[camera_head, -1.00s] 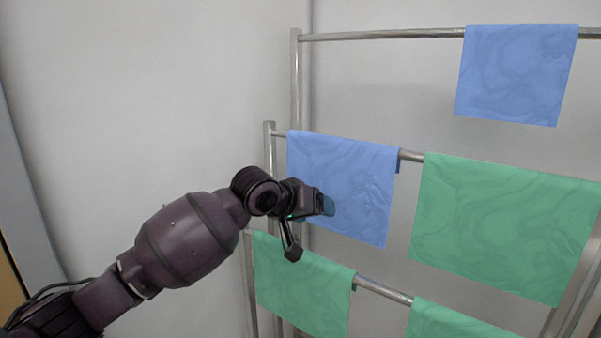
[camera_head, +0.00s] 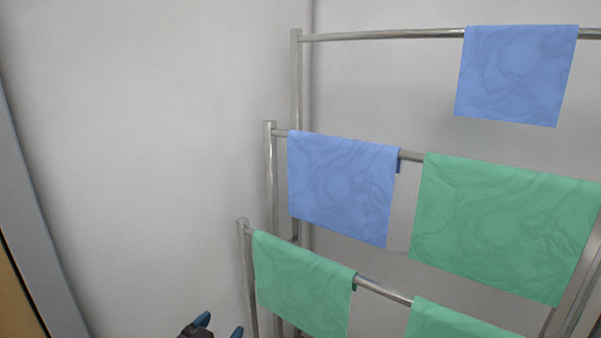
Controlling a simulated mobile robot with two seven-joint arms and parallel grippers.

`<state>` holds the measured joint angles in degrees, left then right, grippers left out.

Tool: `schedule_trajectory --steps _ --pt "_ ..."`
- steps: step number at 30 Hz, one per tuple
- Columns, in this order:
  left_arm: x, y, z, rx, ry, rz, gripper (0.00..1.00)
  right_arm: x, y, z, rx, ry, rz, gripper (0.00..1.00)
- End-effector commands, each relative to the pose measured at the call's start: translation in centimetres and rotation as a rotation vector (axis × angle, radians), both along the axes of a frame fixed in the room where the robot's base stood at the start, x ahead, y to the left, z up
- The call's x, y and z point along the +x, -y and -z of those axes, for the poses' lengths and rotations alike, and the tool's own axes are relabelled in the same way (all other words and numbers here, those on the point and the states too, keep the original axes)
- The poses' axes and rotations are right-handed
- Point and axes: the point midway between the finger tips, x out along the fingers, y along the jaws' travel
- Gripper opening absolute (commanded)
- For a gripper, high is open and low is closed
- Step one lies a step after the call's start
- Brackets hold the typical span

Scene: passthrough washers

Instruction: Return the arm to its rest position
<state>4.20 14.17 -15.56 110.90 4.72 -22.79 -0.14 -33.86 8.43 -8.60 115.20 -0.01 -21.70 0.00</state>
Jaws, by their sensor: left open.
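My left gripper (camera_head: 218,326) shows at the bottom edge of the head view, left of centre. Its two blue-tipped fingers stand apart, with nothing seen between them. The rest of my left arm is below the picture. The gripper is to the left of the lower green cloth and apart from it. My right gripper is not in view.
A metal rack (camera_head: 271,190) with three tiers of rails stands at the right. Blue cloths (camera_head: 342,190) (camera_head: 516,75) and green cloths (camera_head: 505,228) (camera_head: 302,285) hang over its rails. Bare wall (camera_head: 150,150) and free room lie left of the rack.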

Motion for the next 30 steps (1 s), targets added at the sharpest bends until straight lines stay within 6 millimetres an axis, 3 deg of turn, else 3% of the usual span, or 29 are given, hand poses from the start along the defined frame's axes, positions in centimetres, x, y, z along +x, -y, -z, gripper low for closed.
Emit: schedule_trajectory --steps 9,15,19,24,30 --pt "-10.5 -7.0 9.4 0.021 -0.188 -0.19 0.7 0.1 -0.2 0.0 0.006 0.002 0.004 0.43" --pt "-18.4 -10.1 15.0 0.014 -0.35 -0.283 0.7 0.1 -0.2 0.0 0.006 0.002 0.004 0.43" --pt "-22.6 -10.9 17.5 0.013 -0.435 -0.318 0.7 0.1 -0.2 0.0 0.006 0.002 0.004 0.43" --pt "-25.4 -11.3 18.9 0.018 -0.488 -0.335 0.7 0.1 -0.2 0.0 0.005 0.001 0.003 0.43" --pt "-25.8 -11.4 19.1 0.018 -0.495 -0.336 0.7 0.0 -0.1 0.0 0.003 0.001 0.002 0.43"
